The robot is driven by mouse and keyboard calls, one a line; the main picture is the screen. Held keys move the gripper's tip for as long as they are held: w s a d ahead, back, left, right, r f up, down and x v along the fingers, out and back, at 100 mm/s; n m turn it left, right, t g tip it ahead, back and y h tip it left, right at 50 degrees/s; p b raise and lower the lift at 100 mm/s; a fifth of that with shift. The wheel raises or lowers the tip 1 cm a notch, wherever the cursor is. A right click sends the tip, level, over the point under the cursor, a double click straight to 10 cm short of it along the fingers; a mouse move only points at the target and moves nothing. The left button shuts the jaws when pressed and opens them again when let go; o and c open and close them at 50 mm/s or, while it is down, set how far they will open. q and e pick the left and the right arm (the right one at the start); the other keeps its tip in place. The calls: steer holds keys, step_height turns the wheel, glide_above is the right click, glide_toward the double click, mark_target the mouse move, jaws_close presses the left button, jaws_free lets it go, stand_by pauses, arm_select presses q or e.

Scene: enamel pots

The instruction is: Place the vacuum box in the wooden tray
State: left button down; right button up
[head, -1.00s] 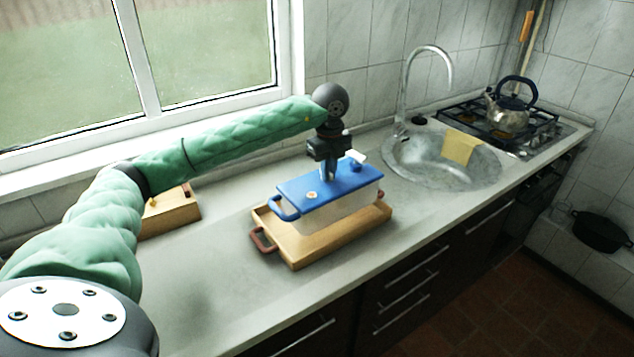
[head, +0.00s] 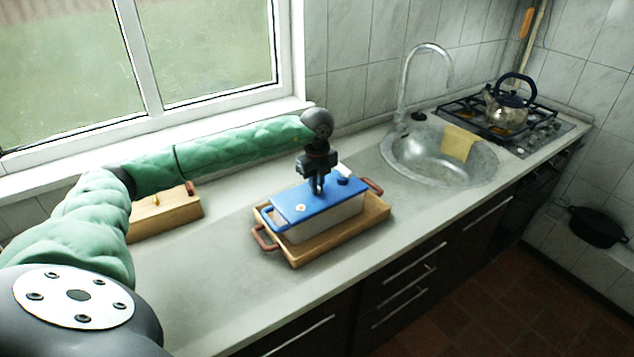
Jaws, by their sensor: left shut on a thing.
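The vacuum box (head: 335,217) has a blue lid with a blue handle and a pale body. It sits inside the wooden tray (head: 300,257), level, toward the tray's back left side. The tray is light wood with brown handles and lies on the counter. My left gripper (head: 317,190) points down onto the middle of the lid and is shut on the box's top. The fingertips and what they grip on the lid are small and hard to make out. My right gripper is not in view.
A sink (head: 425,165) with a yellow cloth (head: 458,143) lies to the right, then a stove with a kettle (head: 508,108). Counter in front of the tray is clear.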

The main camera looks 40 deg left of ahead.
arm_select(q)
steer(key=shift+f, duration=0.1)
stand_by(0.3)
steer(key=c, duration=1.5)
jaws_free()
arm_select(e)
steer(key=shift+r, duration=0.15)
arm_select(q)
steer(key=shift+r, duration=0.2)
steer(key=shift+r+b, duration=0.3)
steer(key=shift+b, duration=0.05)
step_height(320, 180, up, 11)
steer(key=b, duration=0.4)
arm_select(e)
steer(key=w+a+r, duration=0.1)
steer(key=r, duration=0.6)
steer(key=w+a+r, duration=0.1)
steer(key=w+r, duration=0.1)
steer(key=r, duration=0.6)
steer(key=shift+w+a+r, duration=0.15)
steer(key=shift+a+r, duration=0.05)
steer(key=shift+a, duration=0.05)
arm_select(q)
steer(key=shift+r, duration=0.1)
